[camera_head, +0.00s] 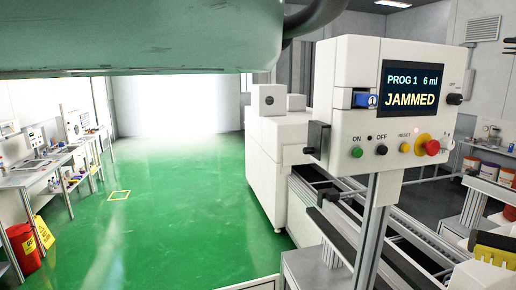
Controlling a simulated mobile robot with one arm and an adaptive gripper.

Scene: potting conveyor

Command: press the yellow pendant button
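A white control panel (340,75) stands on a metal post at the right. Its screen (415,90) reads "PROG 1 6 ml" and "JAMMED". A small yellow button (405,147) labelled RESET sits low on its front face. To its left are a green ON button (356,152) and a black OFF button (382,151). To its right is a red mushroom button (432,147) in front of a yellow disc. My gripper is not in view; a large pale green link of my arm crosses the top of the picture.
A conveyor (330,225) with a white machine (275,150) runs behind the panel. Benches (30,175), a red bin (22,248) and a yellow floor sign (44,232) stand at the left. The green floor (170,210) between is clear. A shelf with tubs is at the far right.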

